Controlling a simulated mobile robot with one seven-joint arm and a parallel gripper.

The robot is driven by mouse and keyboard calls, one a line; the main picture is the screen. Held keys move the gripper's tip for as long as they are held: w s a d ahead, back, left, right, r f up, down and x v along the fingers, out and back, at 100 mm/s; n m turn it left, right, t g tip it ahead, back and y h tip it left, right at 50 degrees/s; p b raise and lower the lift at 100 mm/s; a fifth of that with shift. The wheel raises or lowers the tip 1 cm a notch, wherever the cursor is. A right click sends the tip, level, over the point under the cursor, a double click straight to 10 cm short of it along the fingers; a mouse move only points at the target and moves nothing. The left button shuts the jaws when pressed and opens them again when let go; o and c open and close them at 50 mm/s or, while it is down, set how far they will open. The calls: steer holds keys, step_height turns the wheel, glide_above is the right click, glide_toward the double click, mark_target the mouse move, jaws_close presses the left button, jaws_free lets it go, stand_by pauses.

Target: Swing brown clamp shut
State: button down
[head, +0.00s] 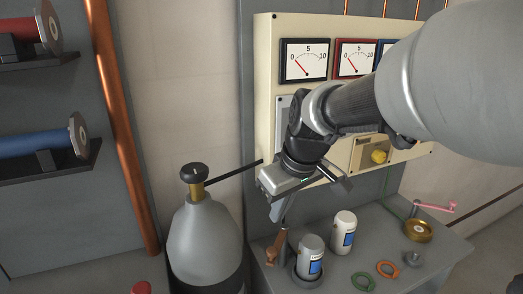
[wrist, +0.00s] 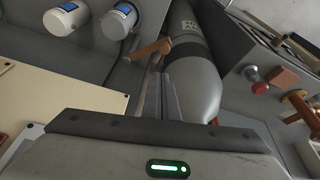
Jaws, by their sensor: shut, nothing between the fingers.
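My gripper (head: 283,218) points down just above the clamp, shut and empty. Its fingertips (wrist: 157,82) show close to the clamp in the wrist view; I cannot tell whether they touch it.
A second white canister (head: 343,232) stands behind right on the shelf (head: 335,282). Green (head: 362,281) and orange (head: 387,269) rings lie in front. A grey gas cylinder (head: 205,240) with a black knob stands close left. The cream meter panel (head: 268,100) rises behind my gripper.

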steer(key=shift+n+y, duration=0.4)
steer(key=shift+n, duration=0.3)
steer(key=w+a, duration=0.1)
steer(key=w+a+f, duration=0.1)
steer(key=w, duration=0.1)
steer(key=shift+w+a+p, duration=0.1)
steer(key=shift+a+p, duration=0.2)
steer(key=shift+a, duration=0.1)
step_height(320, 180, down, 10)
steer(key=shift+s+d, duration=0.2)
steer(key=shift+d, duration=0.05)
steer(key=shift+d+g, duration=0.1)
steer(key=shift+g, duration=0.2)
